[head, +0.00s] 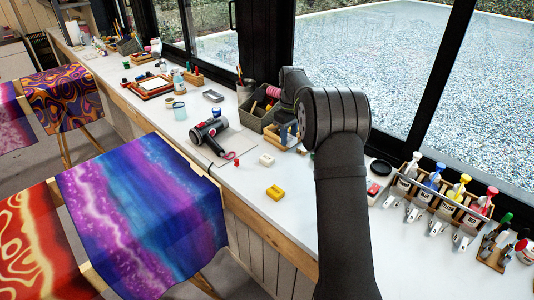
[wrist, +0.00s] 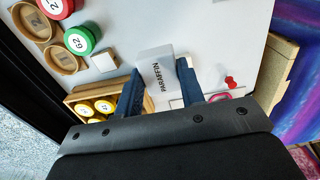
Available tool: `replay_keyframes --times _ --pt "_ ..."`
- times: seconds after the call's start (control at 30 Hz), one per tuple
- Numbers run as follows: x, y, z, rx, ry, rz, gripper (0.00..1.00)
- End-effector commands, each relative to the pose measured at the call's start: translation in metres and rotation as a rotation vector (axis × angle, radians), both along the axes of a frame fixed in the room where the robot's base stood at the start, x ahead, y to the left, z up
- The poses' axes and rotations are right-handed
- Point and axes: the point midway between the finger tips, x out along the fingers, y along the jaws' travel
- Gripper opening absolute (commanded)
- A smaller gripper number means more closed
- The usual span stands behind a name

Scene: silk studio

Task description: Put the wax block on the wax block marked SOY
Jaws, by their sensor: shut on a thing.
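My gripper (wrist: 160,72) is shut on a white wax block (wrist: 155,78) marked PARAFFIN, held between its blue fingers. In the head view my gripper (head: 288,132) is partly hidden by my arm, and the held block cannot be made out clearly. A white block (head: 267,159) shows on the table in the head view, just in front of the gripper. A yellow block (head: 275,192) lies nearer the camera. No label reads on either, so I cannot tell which is marked SOY.
A red pin (wrist: 230,82) lies close to the right finger. A wooden tray with yellow tubs (wrist: 104,106) is at the left, below round green (wrist: 82,39) and red (wrist: 86,10) tubs. Bottles in a rack (head: 440,195) stand at the right. Table is clear around the yellow block.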

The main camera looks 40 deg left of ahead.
Motion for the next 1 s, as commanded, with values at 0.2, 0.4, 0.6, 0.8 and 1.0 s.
replay_keyframes --times 0.2,0.4,0.6,0.8,1.0 --pt "-0.02 0.047 -0.032 -0.001 0.001 0.003 0.13" --pt "-0.03 0.071 -0.047 0.0 0.0 0.002 0.13" --pt "-0.032 0.075 -0.058 -0.001 0.001 0.0 0.13" --pt "-0.032 0.074 -0.087 -0.002 0.001 0.001 0.13" --pt "-0.032 0.074 -0.089 0.001 -0.001 0.0 0.13"
